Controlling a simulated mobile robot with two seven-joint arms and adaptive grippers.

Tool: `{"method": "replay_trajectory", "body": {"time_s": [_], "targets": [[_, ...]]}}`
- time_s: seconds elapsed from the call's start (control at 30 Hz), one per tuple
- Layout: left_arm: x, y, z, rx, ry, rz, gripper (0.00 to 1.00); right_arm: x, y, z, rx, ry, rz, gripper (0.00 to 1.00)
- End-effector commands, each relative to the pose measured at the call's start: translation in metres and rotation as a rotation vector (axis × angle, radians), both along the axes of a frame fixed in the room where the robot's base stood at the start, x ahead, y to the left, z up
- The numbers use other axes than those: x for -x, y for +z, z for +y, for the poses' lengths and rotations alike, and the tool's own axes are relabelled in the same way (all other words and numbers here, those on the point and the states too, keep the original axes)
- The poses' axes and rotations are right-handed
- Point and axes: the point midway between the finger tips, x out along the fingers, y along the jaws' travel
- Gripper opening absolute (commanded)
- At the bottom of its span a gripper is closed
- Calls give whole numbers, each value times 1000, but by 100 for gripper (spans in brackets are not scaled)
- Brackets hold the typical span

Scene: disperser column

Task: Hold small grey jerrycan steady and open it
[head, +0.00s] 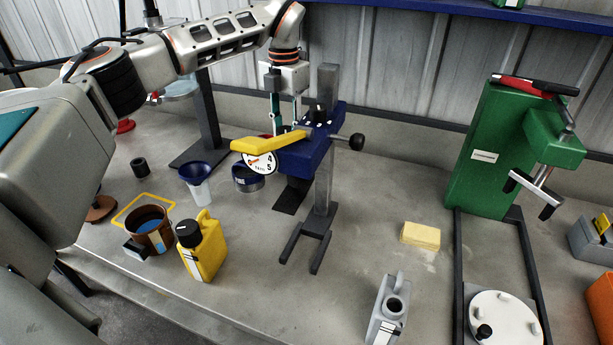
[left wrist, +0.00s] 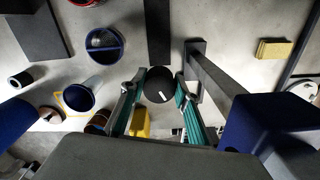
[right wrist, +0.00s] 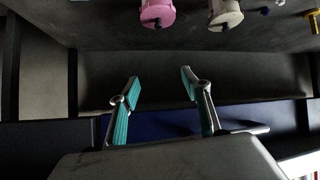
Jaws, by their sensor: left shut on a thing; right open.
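The small grey jerrycan (head: 378,326) stands upright near the front edge in the head view. Its round neck (head: 396,304) shows a dark opening and no cap is seen on it. My right gripper (right wrist: 160,85) is open and empty in the right wrist view, away from the jerrycan and out of the head view.
The dispenser column (head: 325,190) with a yellow lever (head: 262,144) stands mid-bench. A yellow jerrycan (head: 206,247), brown pot (head: 153,240) and blue funnel (head: 195,172) are left. A yellow sponge (head: 420,235) and green press (head: 490,150) are right. A pink container (right wrist: 157,12) is near my right gripper.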

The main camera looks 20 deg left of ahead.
Motion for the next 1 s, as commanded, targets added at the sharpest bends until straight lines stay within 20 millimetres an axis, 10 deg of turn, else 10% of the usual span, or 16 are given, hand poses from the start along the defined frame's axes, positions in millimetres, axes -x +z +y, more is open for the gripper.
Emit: {"method": "replay_trajectory", "body": {"time_s": [0.7,1.0], "targets": [[1,-138,0,1,17,2,22,9,-18,1,0,0,21,48],[0,-161,1,0,17,0,22,5,-14,1,-2,0,12,48]]}}
